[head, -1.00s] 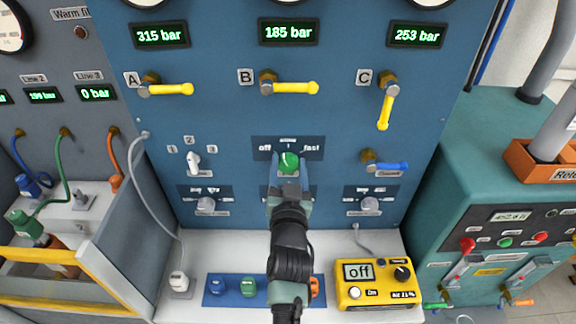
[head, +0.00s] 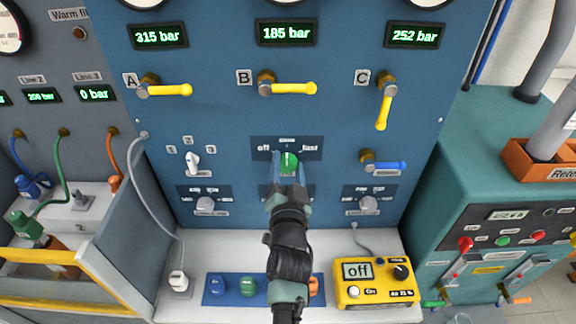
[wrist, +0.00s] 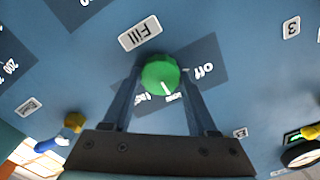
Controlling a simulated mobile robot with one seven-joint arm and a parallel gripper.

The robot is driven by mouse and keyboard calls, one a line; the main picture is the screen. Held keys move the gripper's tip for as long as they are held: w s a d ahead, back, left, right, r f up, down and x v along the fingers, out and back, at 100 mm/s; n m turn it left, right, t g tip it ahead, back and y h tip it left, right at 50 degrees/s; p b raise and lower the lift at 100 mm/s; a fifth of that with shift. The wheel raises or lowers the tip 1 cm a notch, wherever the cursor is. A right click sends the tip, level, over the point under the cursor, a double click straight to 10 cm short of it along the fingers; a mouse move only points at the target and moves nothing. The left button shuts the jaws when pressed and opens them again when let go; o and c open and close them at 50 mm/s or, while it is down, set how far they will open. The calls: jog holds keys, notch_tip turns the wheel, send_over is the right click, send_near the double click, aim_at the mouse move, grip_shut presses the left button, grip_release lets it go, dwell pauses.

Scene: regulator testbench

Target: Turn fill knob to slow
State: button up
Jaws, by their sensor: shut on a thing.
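The green fill knob (head: 289,161) sits on the blue panel between the labels "off" on its left and "fast" on its right. My gripper (head: 288,167) has one finger on each side of the knob and is shut on it. In the wrist view the knob (wrist: 160,75) sits between the two fingertips (wrist: 159,80), below an upside-down "Fill" label (wrist: 140,33). Its white pointer line points close to the small middle label, which I read as "slow", between "off" and the partly hidden "fast". In the head view the line stands about upright.
Yellow levers A (head: 168,89), B (head: 290,88) and C (head: 383,108) stick out above the knob. A white selector (head: 193,160) is at left, a blue-handled valve (head: 386,165) at right. A yellow meter (head: 372,282) stands on the white ledge below.

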jog(key=shift+f, duration=0.1)
jog(key=o, duration=1.4)
jog(key=shift+s+p, duration=3.9)
jog(key=shift+s, duration=2.6)
